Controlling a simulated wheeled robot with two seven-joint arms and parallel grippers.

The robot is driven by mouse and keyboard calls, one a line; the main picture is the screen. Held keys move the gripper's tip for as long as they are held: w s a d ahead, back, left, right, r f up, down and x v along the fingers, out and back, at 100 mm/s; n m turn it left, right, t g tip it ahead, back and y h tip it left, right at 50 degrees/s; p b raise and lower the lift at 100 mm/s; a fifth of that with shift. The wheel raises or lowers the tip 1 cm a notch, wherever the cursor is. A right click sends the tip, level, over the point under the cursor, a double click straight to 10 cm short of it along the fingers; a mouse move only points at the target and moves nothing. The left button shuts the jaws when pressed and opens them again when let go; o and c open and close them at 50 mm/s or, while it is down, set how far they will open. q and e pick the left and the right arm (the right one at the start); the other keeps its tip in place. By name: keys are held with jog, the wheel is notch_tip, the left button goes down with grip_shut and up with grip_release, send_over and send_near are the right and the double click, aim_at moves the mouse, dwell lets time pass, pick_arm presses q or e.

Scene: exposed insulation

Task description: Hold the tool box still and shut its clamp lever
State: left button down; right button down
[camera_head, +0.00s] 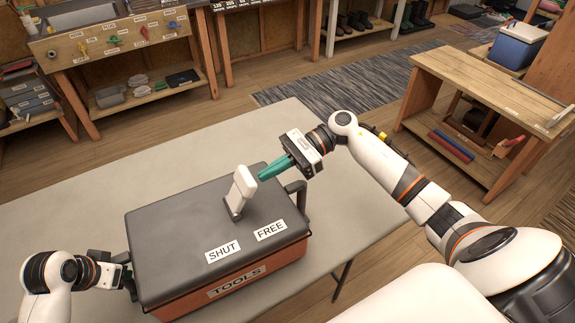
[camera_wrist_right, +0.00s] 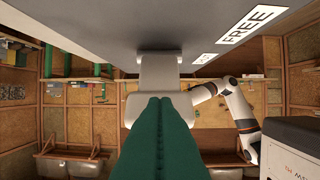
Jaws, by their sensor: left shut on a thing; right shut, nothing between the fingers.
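The tool box (camera_head: 180,225) has a dark grey lid and an orange-red body marked TOOLS, and stands on the grey table. Its pale clamp lever (camera_head: 243,188) stands up from the lid, behind the SHUT (camera_head: 222,251) and FREE (camera_head: 270,231) labels. My left gripper (camera_head: 127,279) is shut at the box's left side, apparently on a dark side handle; its grip is mostly hidden. My right gripper (camera_head: 262,177) is shut and empty, its green fingertips just right of the lever's top. In the right wrist view the lever (camera_wrist_right: 160,72) is straight ahead of the fingertips (camera_wrist_right: 160,100); contact is unclear.
A dark handle (camera_head: 297,193) stands at the box's right side, below my right gripper. The grey table (camera_head: 345,200) is bare to the right of and behind the box. A wooden workbench (camera_head: 485,90) stands on the floor at right, beyond my right arm.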

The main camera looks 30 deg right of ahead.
aim_at(250, 175)
jog(key=shift+a+r, duration=0.3)
jog(key=shift+a, duration=0.15)
pick_arm(q)
jog(key=shift+r, duration=0.1)
pick_arm(e)
jog(key=shift+r, duration=0.1)
jog(key=shift+a+r+h, duration=0.9)
jog(key=shift+a+h, duration=0.05)
jog(key=shift+h, duration=0.25)
pick_arm(q)
jog(key=shift+d, duration=0.1)
pick_arm(e)
jog(key=a+h, duration=0.2)
jog(key=a+r+h, duration=0.1)
jog(key=a+h, duration=0.1)
jog(key=a+r+h, duration=0.1)
jog(key=a+h, duration=0.1)
jog(key=shift+w+r+g, duration=0.2)
jog(key=shift+r+g, duration=0.05)
jog(key=shift+g, duration=0.05)
jog(key=shift+h, duration=0.5)
jog(key=a, duration=0.4)
jog(key=shift+f, duration=0.2)
pick_arm(q)
jog(key=shift+d, duration=0.1)
pick_arm(e)
jog(key=shift+a+f, duration=0.1)
jog(key=shift+a, duration=0.05)
